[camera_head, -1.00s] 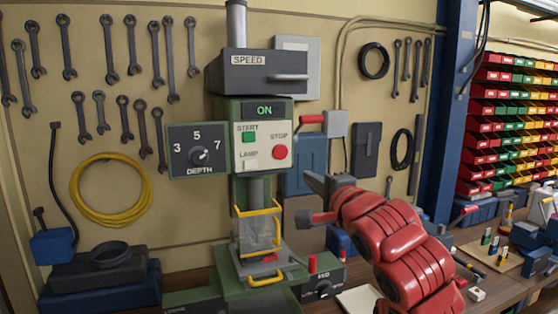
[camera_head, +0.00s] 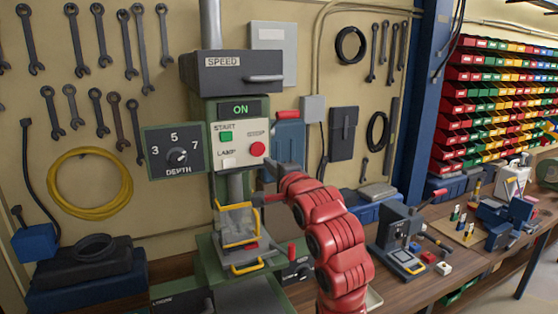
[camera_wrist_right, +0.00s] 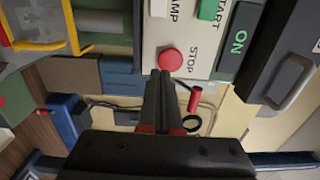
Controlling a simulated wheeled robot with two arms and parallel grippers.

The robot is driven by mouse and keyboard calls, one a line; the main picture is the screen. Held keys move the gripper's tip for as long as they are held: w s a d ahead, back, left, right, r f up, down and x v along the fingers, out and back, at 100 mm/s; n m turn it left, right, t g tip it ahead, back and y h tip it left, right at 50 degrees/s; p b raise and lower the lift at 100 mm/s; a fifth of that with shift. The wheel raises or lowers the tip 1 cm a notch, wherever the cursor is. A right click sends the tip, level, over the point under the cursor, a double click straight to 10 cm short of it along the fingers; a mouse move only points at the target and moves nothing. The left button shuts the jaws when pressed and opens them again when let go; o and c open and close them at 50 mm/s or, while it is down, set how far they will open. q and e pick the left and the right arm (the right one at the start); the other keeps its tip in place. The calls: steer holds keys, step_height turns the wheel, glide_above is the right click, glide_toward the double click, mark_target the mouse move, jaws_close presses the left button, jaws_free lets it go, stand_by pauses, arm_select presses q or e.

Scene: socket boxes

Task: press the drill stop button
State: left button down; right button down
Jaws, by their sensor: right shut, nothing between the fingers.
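The drill press control panel (camera_head: 240,145) faces me, with a round red stop button (camera_head: 257,149) on its right side and a green start button (camera_head: 225,136) at upper left. The display (camera_head: 240,109) reads ON. My right gripper (camera_head: 268,172) is just below and right of the stop button. In the right wrist view, the shut, empty fingertips (camera_wrist_right: 160,76) are just beside the red stop button (camera_wrist_right: 171,59), overlapping the panel near the STOP label. I cannot tell whether they touch the panel. My left gripper is not in view.
The depth dial box (camera_head: 177,155) is left of the panel. A yellow guard (camera_head: 238,240) sits below it around the drill. A red-handled blue box (camera_head: 288,135) is behind at right. A small dark machine (camera_head: 398,235) stands on the bench at right.

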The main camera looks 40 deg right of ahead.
mark_target(259, 156)
steer(key=p+x, duration=0.1)
steer(key=x, duration=0.1)
steer(key=shift+w+r, duration=0.15)
steer(key=shift+w, duration=0.25)
steer(key=shift+w+d+p, duration=0.25)
steer(key=shift+w+p, duration=0.25)
steer(key=shift+w, duration=0.05)
